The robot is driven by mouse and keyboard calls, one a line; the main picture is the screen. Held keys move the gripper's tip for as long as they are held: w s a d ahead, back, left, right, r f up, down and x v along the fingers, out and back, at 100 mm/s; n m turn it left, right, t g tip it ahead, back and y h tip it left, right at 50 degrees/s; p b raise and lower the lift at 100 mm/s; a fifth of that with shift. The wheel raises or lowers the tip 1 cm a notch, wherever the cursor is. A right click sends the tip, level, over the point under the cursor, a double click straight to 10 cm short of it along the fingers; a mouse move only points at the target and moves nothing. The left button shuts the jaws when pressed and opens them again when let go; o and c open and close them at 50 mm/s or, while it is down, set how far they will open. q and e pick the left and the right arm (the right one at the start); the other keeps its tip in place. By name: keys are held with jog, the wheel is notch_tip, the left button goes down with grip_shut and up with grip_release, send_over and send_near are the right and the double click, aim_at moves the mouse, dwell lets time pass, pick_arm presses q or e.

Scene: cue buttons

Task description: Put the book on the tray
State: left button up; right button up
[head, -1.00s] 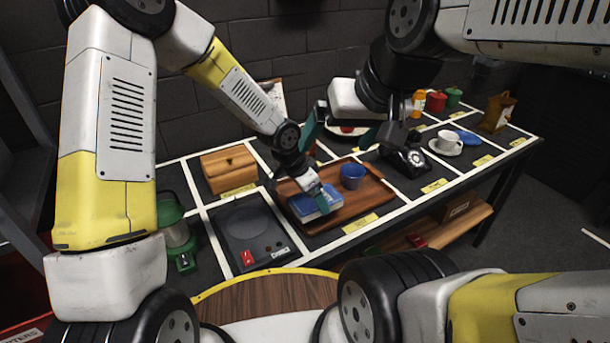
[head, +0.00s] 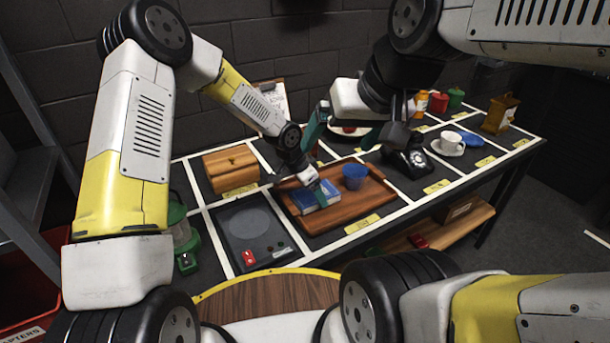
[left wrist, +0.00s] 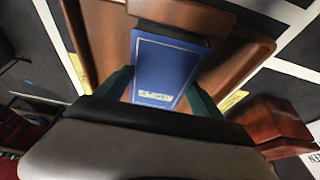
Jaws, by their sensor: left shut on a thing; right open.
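A blue book (head: 318,197) lies on the left part of the brown wooden tray (head: 350,218). My left gripper (head: 318,192) is at the book from above, its green fingers on either side of it. In the left wrist view the book (left wrist: 166,68) sits between the two fingers (left wrist: 160,92), with the tray (left wrist: 105,40) around it. The gripper is shut on the book. Whether the book's underside fully rests on the tray cannot be told. My right gripper (head: 350,130) is open and empty above the back of the table, behind the tray.
A blue cup (head: 355,177) stands on the tray right of the book. A hotplate-like panel with a red switch (head: 248,238) is left of the tray, and a wooden box (head: 230,168) is behind it. A black telephone (head: 408,160) is to the right.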

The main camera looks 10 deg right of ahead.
pick_arm(q)
jog(key=shift+f, duration=0.1)
jog(key=o, duration=1.6)
jog(key=shift+o, duration=0.2)
jog(key=v, duration=1.2)
jog(key=s+a+r+n+t+y, duration=0.1)
jog(key=s+a+r+n+y, duration=0.2)
jog(key=a+r, duration=0.55)
jog(key=s+a+r+n+t, duration=0.25)
jog(key=s+a+r, duration=0.25)
jog(key=a+r, duration=0.3)
jog(key=s+a+r+n, duration=0.2)
jog(key=s+a+n, duration=0.2)
jog(key=s, duration=0.3)
jog(key=s+a+r+n+t+h, duration=0.1)
jog(key=s+a+r+n, duration=0.1)
jog(key=s+a+n, duration=0.2)
jog(key=s, duration=0.3)
jog(key=shift+r, duration=0.4)
